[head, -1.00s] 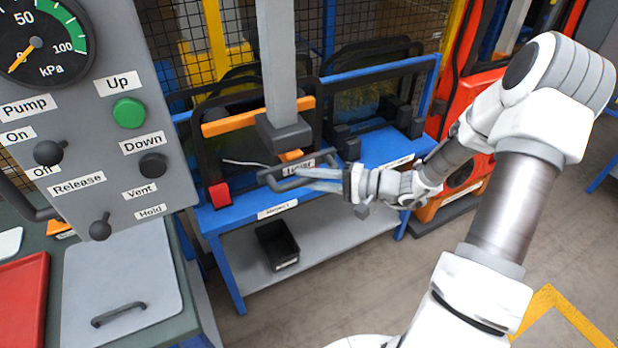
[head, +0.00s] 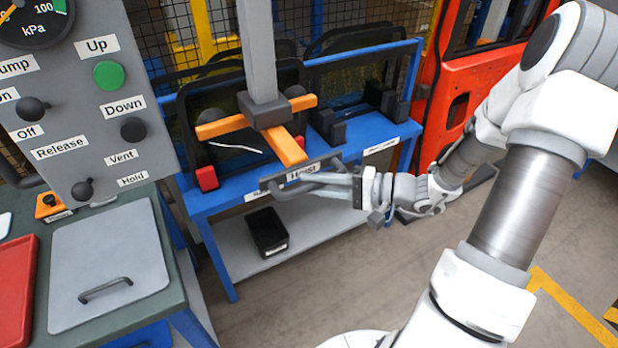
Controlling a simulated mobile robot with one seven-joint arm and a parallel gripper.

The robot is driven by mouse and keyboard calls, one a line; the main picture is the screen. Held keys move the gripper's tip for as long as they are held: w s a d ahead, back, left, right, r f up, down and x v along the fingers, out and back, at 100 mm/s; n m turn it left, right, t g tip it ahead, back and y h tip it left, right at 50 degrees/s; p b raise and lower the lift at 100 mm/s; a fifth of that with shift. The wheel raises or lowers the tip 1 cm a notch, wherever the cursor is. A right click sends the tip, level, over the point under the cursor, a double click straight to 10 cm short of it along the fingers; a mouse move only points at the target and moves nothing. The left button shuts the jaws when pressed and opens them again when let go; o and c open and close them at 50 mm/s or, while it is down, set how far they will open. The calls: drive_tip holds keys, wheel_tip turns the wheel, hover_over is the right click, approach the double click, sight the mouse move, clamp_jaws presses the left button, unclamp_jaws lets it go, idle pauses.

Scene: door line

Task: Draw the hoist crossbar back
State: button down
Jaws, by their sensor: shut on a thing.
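The hoist crossbar (head: 273,184) is a dark grey handle bar with a white "Hoist" label, at the front edge of the blue bench. An orange arm (head: 286,147) runs from it back to the dark block (head: 264,109) under the hoist's grey column (head: 257,45). Orange side arms (head: 222,127) stick out on both sides of the block. My gripper (head: 312,183) reaches in from the right and is shut on the crossbar. Its fingers partly hide the bar, so the exact contact is hard to see.
The blue bench (head: 222,197) holds dark framed panes and a red block (head: 207,178). A black bin (head: 267,232) sits on its lower shelf. A control panel (head: 80,95) stands close on the left, and an orange-red door (head: 466,92) on the right. Floor before the bench is clear.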

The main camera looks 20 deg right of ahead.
drive_tip(key=shift+s, duration=0.3)
drive_tip(key=shift+f, duration=0.1)
drive_tip(key=c, duration=0.7)
unclamp_jaws()
drive_tip(key=shift+s+d, duration=0.1)
drive_tip(key=shift+s, duration=0.05)
drive_tip(key=shift+c, duration=0.2)
drive_tip(key=shift+d, duration=0.3)
drive_tip(key=b+v, duration=0.1)
drive_tip(key=v, duration=1.6)
drive_tip(key=shift+s+a+r, duration=0.1)
drive_tip(key=shift+a+r, duration=0.05)
drive_tip(key=shift+r, duration=0.1)
